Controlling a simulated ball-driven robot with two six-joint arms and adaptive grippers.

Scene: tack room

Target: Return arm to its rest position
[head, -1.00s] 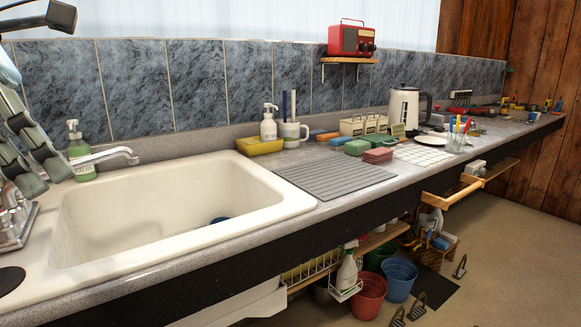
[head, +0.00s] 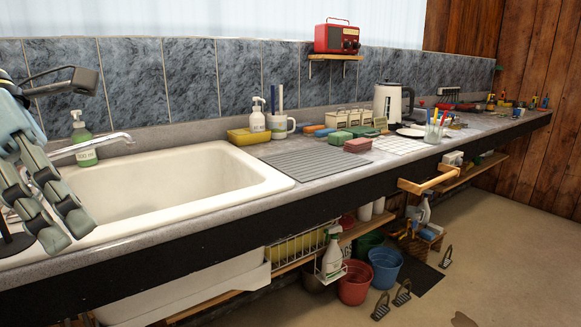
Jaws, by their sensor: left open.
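My left gripper (head: 66,231) is at the left edge of the head view, with its grey jointed fingers pointing down. It is open with nothing between its fingers. It shows in front of the left rim of the white sink (head: 272,182), near the chrome faucet (head: 97,146). I cannot tell how high it is above the counter. My right gripper is out of view.
A green soap bottle (head: 82,143) stands behind the sink. The grey counter runs right, with a ribbed drain mat (head: 315,164), a mug (head: 279,127) and a kettle (head: 390,104). Buckets (head: 385,266) stand below. A wooden rail (head: 428,184) juts from the counter front.

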